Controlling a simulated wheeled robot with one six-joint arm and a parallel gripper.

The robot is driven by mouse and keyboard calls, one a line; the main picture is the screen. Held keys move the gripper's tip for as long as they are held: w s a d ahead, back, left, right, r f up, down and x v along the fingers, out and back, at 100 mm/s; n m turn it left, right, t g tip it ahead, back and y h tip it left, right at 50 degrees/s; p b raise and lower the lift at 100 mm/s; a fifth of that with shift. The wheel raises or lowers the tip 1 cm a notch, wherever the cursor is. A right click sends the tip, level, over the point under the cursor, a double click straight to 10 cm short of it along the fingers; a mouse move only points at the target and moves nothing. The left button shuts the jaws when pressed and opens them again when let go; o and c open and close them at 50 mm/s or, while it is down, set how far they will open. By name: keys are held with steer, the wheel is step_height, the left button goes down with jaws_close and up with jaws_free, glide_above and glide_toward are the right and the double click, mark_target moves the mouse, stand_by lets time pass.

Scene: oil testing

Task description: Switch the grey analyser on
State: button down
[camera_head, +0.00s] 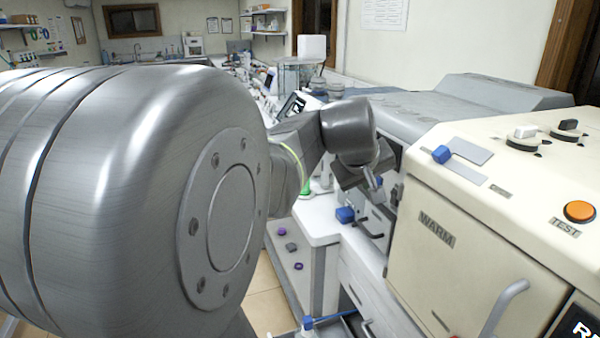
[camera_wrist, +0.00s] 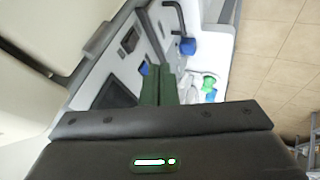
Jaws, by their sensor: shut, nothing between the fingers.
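The grey analyser (camera_head: 445,103) stands behind the cream machine in the head view, its front partly hidden by my gripper. In the wrist view its pale front panel (camera_wrist: 103,88) carries a dark rectangle (camera_wrist: 118,92) and a smaller dark window. A blue knob (camera_head: 345,214) and a black handle (camera_head: 371,231) show low at its front. The wrist view also shows a small blue part (camera_wrist: 144,68) right beside the fingertips; I cannot tell whether they touch it. My gripper (camera_head: 377,192) is shut and empty, its two dark fingers (camera_wrist: 158,76) together in front of the panel.
The cream machine (camera_head: 470,215) fills the right, with an orange TEST button (camera_head: 579,211), a blue slider knob (camera_head: 441,154) and a door handle. Green and blue items (camera_wrist: 209,83) lie on the white bench. A glass case (camera_head: 298,75) stands further back.

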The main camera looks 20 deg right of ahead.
mark_target(391, 195)
steer(key=w+d+f+p, duration=0.2)
steer(key=w+d+f, duration=0.1)
steer(key=d+f, duration=0.2)
steer(key=shift+w+d+f, duration=0.35)
steer(key=shift+w+d, duration=0.05)
steer(key=shift+d, duration=0.9)
steer(key=shift+d+r, duration=0.25)
steer(key=shift+d, duration=0.15)
steer(key=shift+w+f, duration=0.1)
